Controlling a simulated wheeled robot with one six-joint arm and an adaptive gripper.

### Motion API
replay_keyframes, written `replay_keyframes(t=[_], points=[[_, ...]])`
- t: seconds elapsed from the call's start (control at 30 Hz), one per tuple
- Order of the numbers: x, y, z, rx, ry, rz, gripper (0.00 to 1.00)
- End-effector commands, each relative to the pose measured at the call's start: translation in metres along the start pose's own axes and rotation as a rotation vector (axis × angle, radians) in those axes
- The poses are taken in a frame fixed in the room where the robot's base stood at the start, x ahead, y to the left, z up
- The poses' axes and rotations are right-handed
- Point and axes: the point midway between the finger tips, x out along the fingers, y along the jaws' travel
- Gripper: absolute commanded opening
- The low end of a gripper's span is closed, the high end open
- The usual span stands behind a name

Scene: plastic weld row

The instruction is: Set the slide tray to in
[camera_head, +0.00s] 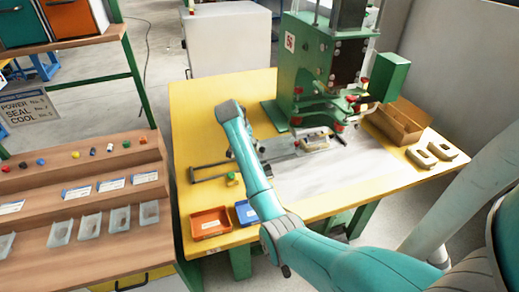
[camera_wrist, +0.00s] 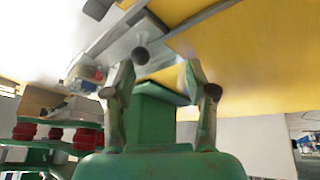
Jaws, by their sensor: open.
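The slide tray (camera_head: 285,146) appears to be the flat metal piece at the foot of the green press (camera_head: 312,70), with a small pale fixture (camera_head: 317,139) at its right. My forearm hides part of it in the head view. In the wrist view, a grey metal strip (camera_wrist: 118,46) carries a dark round knob (camera_wrist: 140,55), and the pale fixture (camera_wrist: 86,72) lies to the left. My gripper (camera_wrist: 158,76) is open and empty, its two fingers apart. The knob appears between and beyond the fingertips, without clear contact.
A yellow table (camera_head: 195,100) holds a red bin (camera_head: 210,222), a blue bin (camera_head: 246,212), an open cardboard box (camera_head: 398,120) and pale blocks (camera_head: 432,153) at right. A brown stepped rack (camera_head: 80,185) stands at left. The table's back left is clear.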

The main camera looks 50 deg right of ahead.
Motion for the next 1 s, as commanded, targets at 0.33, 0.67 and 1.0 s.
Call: replay_keyframes(t=[0.33, 0.67, 1.0], points=[[-0.015, 0.037, -0.041, 0.773, -0.241, -0.029, 0.56], [-0.025, 0.053, -0.055, 1.097, -0.354, 0.004, 0.56], [0.014, 0.047, -0.043, 1.103, -0.358, 0.009, 0.56]])
